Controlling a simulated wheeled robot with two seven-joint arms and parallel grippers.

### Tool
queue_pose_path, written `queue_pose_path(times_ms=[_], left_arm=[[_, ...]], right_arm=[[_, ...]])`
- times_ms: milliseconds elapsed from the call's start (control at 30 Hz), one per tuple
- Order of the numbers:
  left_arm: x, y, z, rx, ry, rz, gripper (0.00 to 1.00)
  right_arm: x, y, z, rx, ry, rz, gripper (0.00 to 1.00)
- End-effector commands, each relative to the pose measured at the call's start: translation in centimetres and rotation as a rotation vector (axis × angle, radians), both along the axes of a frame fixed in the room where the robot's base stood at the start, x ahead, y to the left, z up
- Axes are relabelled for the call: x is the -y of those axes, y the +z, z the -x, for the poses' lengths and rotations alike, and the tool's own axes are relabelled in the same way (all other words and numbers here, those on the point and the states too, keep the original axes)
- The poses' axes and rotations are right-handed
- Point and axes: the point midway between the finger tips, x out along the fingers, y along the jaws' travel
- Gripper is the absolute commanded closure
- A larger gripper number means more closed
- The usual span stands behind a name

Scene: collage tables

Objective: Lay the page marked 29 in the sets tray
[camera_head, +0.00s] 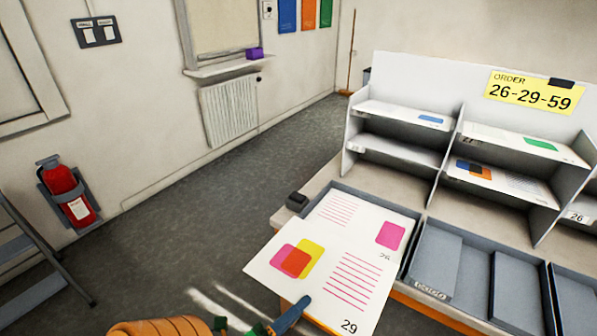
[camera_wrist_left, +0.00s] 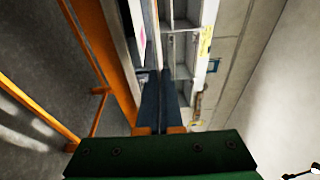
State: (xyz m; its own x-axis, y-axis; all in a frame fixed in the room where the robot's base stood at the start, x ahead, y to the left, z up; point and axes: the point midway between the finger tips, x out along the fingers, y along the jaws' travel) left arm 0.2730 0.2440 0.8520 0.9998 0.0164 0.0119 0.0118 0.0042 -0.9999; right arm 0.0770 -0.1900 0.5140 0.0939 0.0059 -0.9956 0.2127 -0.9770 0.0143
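The page marked 29 (camera_head: 325,272), white with pink, orange and yellow shapes and pink lines, is at the bottom centre of the head view. It overlaps another page (camera_head: 358,216) with a pink square, whose number looks like 26, lying in the left grey tray (camera_head: 345,187). Page 29 sticks out past the tray's near left side. My left gripper (camera_head: 303,302) has its blue fingers at page 29's near edge; in the left wrist view the fingers (camera_wrist_left: 161,75) are together, pinching that edge. The tray's label is hidden, so its name cannot be read. My right gripper is out of view.
Right of the left tray are more grey trays (camera_head: 437,231), one with a label too small to read. Behind stands a white shelf rack (camera_head: 400,152) with pages and a yellow sign (camera_head: 535,92) reading ORDER 26-29-59. A small dark block (camera_head: 297,201) sits at the table's left edge.

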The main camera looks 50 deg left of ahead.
Motion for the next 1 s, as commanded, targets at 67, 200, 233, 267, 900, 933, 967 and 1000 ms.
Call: queue_pose_path(times_ms=[67,200,233,267,900,933,967,1000], left_arm=[[-0.1,-0.1,-0.6,0.003,-0.001,0.000,1.00],[-0.7,0.1,-3.1,0.006,-0.001,-0.003,1.00],[-0.9,0.0,-3.7,0.006,-0.003,-0.003,1.00],[-1.0,0.0,-4.4,0.007,-0.003,-0.002,1.00],[-4.4,-0.1,-18.2,0.004,-0.001,-0.003,1.00],[-4.5,-0.1,-18.8,0.004,-0.001,-0.002,1.00],[-4.7,-0.1,-19.4,0.003,-0.001,-0.003,1.00],[-4.9,0.0,-20.1,0.004,0.001,-0.003,1.00]], right_arm=[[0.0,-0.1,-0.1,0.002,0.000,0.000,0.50],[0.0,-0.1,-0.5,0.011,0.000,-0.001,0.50],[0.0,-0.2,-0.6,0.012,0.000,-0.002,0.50],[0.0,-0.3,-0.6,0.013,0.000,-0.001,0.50],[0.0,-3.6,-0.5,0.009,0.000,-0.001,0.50],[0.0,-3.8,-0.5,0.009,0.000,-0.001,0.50],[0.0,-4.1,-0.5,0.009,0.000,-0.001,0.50],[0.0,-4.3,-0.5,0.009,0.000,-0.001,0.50]])
